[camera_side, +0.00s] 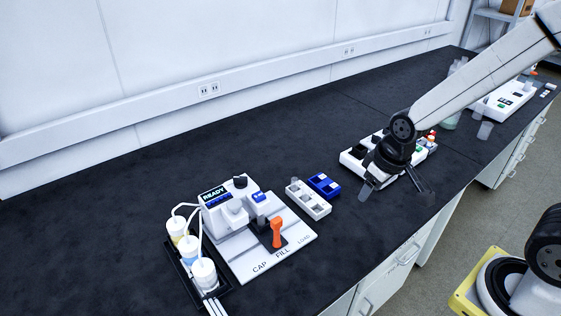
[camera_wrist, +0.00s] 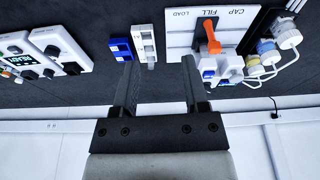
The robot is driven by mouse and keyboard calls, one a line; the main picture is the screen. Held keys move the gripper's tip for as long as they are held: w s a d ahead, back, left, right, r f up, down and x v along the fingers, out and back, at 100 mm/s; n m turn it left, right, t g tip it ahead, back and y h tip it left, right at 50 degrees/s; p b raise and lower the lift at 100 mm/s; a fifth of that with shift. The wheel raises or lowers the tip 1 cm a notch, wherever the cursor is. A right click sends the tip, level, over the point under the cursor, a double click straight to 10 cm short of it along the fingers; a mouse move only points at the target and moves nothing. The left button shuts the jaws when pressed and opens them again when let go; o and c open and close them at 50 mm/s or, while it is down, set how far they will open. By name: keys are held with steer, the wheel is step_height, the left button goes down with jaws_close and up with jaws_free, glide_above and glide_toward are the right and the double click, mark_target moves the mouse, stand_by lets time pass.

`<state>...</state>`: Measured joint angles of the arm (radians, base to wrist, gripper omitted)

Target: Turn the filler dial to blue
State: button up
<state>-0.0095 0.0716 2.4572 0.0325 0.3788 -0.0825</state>
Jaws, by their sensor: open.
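The filler (camera_side: 218,215) is a white machine at the lower left of the side view, with a screen (camera_side: 213,194) reading READY. A black dial (camera_side: 240,182) sits on its top; its pointer setting is too small to read. An orange handle (camera_side: 277,232) stands on the filler's base plate, marked CAP, FILL and LOAD. The filler also shows upside down at the upper right of the wrist view (camera_wrist: 226,66), where I cannot make out the dial. My gripper (camera_side: 397,192) is open and empty, well to the right of the filler; its spread fingers show in the wrist view (camera_wrist: 159,68).
Bottles with tubes stand in a black tray (camera_side: 223,289) left of the filler. A white rack (camera_side: 308,203) and a blue rack (camera_side: 324,185) lie between filler and gripper. A white device (camera_side: 352,162) is behind my gripper. The bench's left side is clear.

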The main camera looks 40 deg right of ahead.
steer(key=w+a+n+y, duration=0.1)
steer(key=w+a+n, duration=0.3)
steer(key=w, duration=1.2)
steer(key=n+y, duration=0.2)
steer(key=n, duration=0.3)
glide_toward(242, 177)
steer(key=shift+w+a+f, duration=0.1)
steer(key=shift+a+f, duration=0.05)
steer(key=shift+f, duration=0.55)
steer(key=shift+f, duration=0.15)
steer(key=shift+x, duration=3.75)
steer(key=shift+w+a, duration=0.1)
steer(key=shift+w, duration=0.05)
jaws_close()
